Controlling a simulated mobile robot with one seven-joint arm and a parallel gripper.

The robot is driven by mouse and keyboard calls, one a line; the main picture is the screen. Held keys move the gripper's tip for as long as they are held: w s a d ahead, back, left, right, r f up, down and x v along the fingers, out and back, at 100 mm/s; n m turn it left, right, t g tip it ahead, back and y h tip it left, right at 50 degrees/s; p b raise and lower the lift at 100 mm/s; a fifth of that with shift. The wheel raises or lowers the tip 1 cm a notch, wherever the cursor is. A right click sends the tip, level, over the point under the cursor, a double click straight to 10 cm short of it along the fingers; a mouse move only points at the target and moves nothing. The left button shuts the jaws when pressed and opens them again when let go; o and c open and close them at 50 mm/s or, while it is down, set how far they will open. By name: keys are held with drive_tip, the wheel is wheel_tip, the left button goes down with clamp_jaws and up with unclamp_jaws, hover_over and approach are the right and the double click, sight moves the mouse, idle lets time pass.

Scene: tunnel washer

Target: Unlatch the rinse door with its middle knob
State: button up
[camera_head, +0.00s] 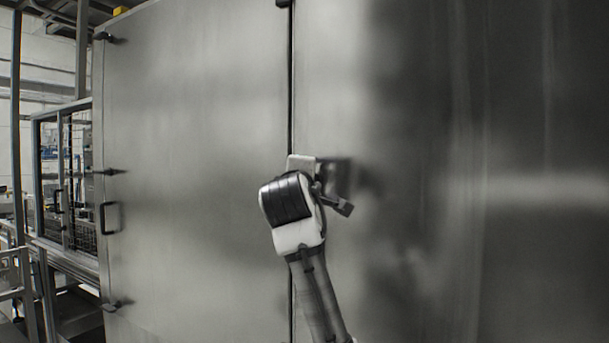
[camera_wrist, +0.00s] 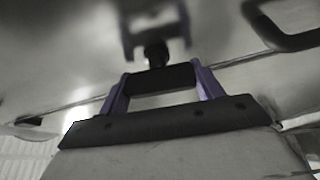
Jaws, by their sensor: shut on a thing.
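The middle knob (camera_wrist: 160,78) is a black bar on a short dark stem, seen in the wrist view against the brushed-metal door. My gripper (camera_wrist: 158,84) has purple fingers on both ends of the bar and is shut on it. A blurred reflection of the fingers and knob shows in the metal above. In the head view my wrist stands at the dark seam between two large panels and hides the knob and fingers. The rinse door's metal face (camera_head: 450,230) fills the head view to the right of that seam.
A dark pull handle (camera_wrist: 290,25) is close by at upper right in the wrist view. On the left panel's far edge are several dark latches and another pull handle (camera_head: 109,217). A dark fitting (camera_head: 283,3) sits at the seam's top. Framed equipment (camera_head: 65,190) stands at far left.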

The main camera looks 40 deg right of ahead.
drive_tip(key=shift+n, duration=0.6)
drive_tip(key=shift+p, duration=0.3)
drive_tip(key=o, duration=1)
drive_tip(key=shift+a+f, duration=0.1)
drive_tip(key=shift+r+b+v, duration=0.2)
drive_tip(key=shift+b+v, duration=1.3)
drive_tip(key=shift+v, duration=1.9)
drive_tip(key=shift+r+b+v, duration=0.2)
drive_tip(key=shift+b+v, duration=1.3)
drive_tip(key=shift+v, duration=1.95)
drive_tip(key=shift+r, duration=0.1)
